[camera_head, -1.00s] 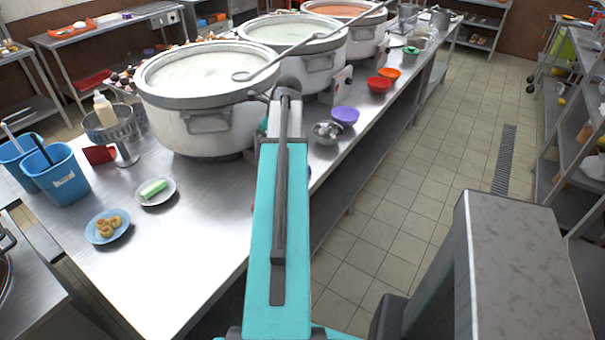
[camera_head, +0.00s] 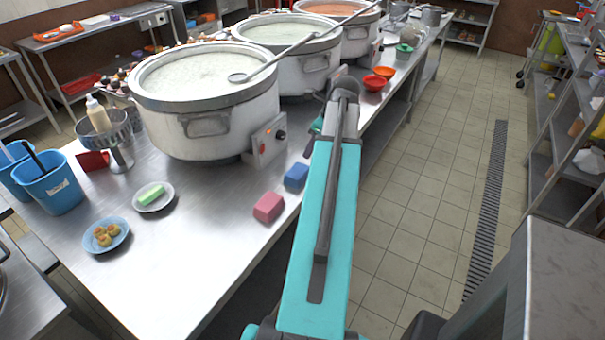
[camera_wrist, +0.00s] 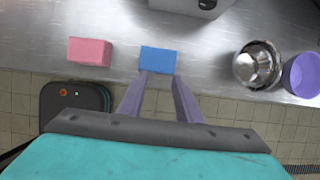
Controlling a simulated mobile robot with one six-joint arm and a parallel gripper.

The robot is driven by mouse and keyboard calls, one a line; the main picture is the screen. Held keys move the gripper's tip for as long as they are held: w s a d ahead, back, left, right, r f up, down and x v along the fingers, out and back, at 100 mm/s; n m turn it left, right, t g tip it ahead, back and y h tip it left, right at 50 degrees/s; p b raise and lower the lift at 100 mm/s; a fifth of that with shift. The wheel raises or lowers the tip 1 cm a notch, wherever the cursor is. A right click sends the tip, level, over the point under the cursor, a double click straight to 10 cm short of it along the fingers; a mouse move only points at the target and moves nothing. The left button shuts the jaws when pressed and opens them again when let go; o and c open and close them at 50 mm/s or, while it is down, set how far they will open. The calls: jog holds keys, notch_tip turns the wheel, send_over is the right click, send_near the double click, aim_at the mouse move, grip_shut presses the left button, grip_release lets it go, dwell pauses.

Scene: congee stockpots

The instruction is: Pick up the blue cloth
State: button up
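The blue cloth (camera_head: 296,176) is a small blue block-shaped piece lying near the front edge of the steel counter in the head view. In the wrist view the blue cloth (camera_wrist: 157,60) lies just beyond my gripper (camera_wrist: 160,77). The two fingers are apart with nothing held between them. Their tips appear at the near edge of the cloth; I cannot tell if they touch it.
A pink block (camera_wrist: 89,51) lies left of the cloth. Metal bowls (camera_wrist: 258,64) and a purple bowl (camera_wrist: 302,75) stand to its right. A big stockpot (camera_head: 205,100) with a control box (camera_head: 268,140) stands behind.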

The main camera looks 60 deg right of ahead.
aim_at(298, 171)
jog(key=shift+w, duration=0.15)
jog(key=o, duration=1)
jog(key=shift+w+a, duration=0.1)
jog(key=o, duration=0.8)
jog(key=shift+w+f, duration=0.15)
jog(key=shift+f, duration=0.25)
jog(key=shift+c, duration=0.2)
jog(key=shift+p+x, duration=0.7)
jog(key=shift+x, duration=3.2)
jog(key=shift+f, duration=0.1)
jog(key=shift+p+x, duration=1)
jog(key=shift+x, duration=1.5)
jog(key=shift+a, duration=0.1)
jog(key=c, duration=1.2)
